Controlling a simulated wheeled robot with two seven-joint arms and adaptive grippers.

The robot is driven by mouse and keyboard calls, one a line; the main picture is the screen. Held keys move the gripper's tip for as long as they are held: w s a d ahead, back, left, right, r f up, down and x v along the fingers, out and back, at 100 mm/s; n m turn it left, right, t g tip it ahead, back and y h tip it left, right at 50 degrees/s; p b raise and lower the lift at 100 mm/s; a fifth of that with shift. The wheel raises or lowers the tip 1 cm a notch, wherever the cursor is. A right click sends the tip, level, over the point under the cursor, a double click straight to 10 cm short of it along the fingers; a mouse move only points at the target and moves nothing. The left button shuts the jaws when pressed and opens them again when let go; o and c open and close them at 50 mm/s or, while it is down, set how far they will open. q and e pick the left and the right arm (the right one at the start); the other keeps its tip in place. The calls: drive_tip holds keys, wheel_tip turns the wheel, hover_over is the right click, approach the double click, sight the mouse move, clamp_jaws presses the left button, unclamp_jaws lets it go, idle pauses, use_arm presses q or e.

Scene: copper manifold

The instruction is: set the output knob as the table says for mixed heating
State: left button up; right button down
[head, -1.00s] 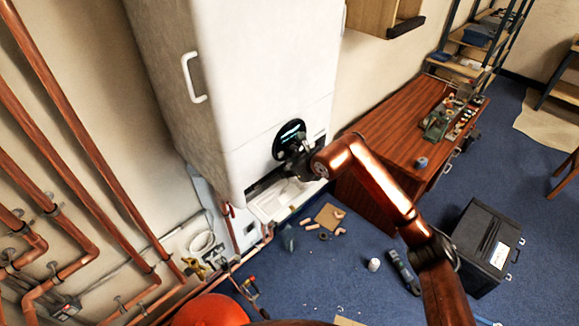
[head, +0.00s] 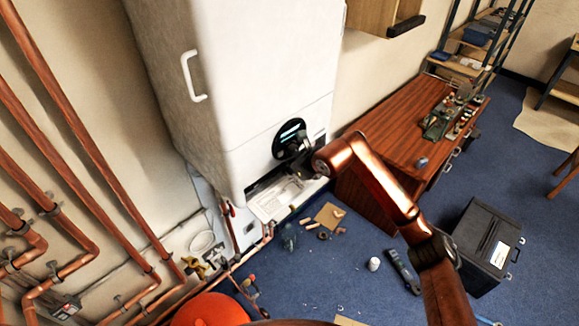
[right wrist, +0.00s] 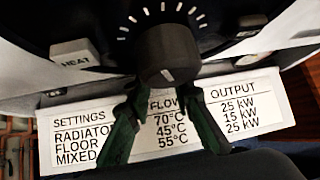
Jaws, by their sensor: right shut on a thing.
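A dark round knob (right wrist: 168,50) sits on the black panel of the white boiler (head: 255,90), with white scale marks arcing above it. A short white line shows at the lower part of its face. My right gripper (right wrist: 166,88) is shut on the knob, one green-black finger at each side; in the head view the right gripper (head: 304,158) is small and dark against the panel. The settings table (right wrist: 75,140) below reads, for mixed, 55°C flow and 25 kW output. No label naming this knob is readable. My left gripper is not in view.
A HEAT button (right wrist: 80,60) is left of the knob. Copper pipes (head: 75,130) run along the left wall. A wooden cabinet (head: 385,150) stands right of the boiler. Loose parts and a black case (head: 485,245) are on the blue floor.

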drive_tip(key=shift+w, duration=0.1)
drive_tip(key=shift+w+d+f+m+g+y+b, duration=0.15)
drive_tip(key=shift+d+m+g+y+b, duration=0.1)
drive_tip(key=shift+m+g+y+b, duration=0.45)
drive_tip(key=shift+w+d+m+g+y+b, duration=0.1)
drive_tip(key=shift+m+g+y+b, duration=0.6)
drive_tip(key=shift+g+y, duration=0.45)
drive_tip(key=c, duration=1.7)
unclamp_jaws()
drive_tip(key=v, duration=1.2)
drive_tip(key=shift+d, duration=0.15)
